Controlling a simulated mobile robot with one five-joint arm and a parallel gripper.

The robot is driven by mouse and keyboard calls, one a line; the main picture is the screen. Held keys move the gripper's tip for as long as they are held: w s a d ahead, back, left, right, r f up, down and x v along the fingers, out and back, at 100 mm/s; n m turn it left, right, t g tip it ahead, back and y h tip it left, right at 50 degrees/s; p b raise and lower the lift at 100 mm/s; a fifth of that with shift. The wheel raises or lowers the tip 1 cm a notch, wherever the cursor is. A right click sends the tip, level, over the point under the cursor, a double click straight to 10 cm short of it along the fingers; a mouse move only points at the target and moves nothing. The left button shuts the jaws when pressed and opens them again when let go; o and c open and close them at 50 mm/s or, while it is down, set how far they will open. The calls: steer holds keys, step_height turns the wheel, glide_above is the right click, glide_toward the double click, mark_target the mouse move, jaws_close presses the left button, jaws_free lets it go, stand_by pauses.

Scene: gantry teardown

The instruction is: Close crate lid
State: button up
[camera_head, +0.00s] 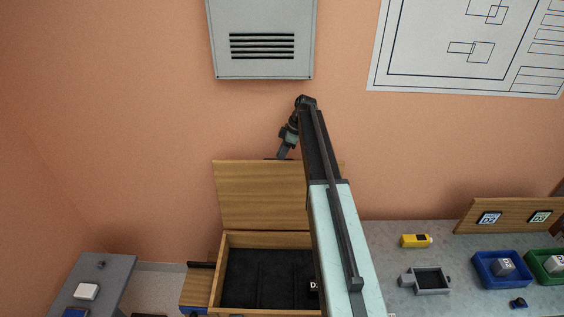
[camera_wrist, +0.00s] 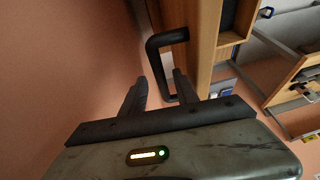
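The wooden crate (camera_head: 217,272) stands below the wall with its dark interior showing. Its wooden lid (camera_head: 262,195) is open and stands upright at the back. In the wrist view a black U-shaped handle (camera_wrist: 156,65) sticks out from the wooden lid (camera_wrist: 203,45). My gripper (camera_head: 280,154) is at the lid's top edge in the head view. In the wrist view my gripper (camera_wrist: 160,82) has its two fingers spread, one on either side of the handle's bar in the picture. I cannot tell whether they touch it. My arm hides the right side of the crate and lid.
A grey wall cabinet (camera_head: 262,42) hangs above the lid. At right, a grey worktop (camera_head: 385,240) carries a yellow device (camera_head: 415,241), a grey open box (camera_head: 430,280), a blue tray (camera_head: 482,272) and a green tray (camera_head: 541,270). A grey surface (camera_head: 110,268) is at left.

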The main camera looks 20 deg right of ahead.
steer(key=shift+r, duration=0.1)
steer(key=shift+c, duration=0.4)
jaws_close()
steer(key=shift+s, duration=0.1)
stand_by(0.8)
